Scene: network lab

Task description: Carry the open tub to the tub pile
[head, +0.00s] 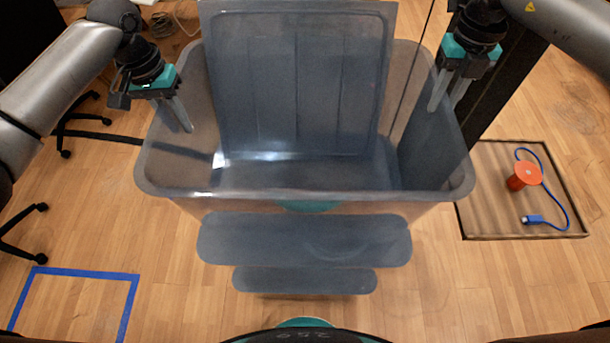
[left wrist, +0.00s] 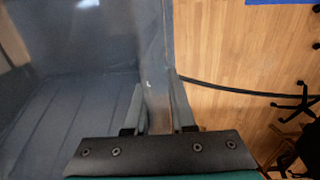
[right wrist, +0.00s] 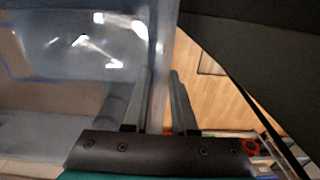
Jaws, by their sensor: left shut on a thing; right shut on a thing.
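The open tub (head: 305,195) is a large grey-blue bin held in front of me above the wooden floor. Its lid or a panel (head: 300,80) stands upright at its far side. My left gripper (head: 180,112) is shut on the tub's left wall, which also shows between the fingers in the left wrist view (left wrist: 157,100). My right gripper (head: 447,92) is shut on the tub's right wall, seen between the fingers in the right wrist view (right wrist: 160,95). The tub looks empty inside. I cannot make out a tub pile.
A tray (head: 480,220) on the right holds an orange-red spool (head: 522,177) and a blue cable (head: 560,195). Blue tape (head: 85,272) marks a square on the floor at lower left. Chair legs (head: 85,118) stand at the left. A dark post rises behind the tub's right side.

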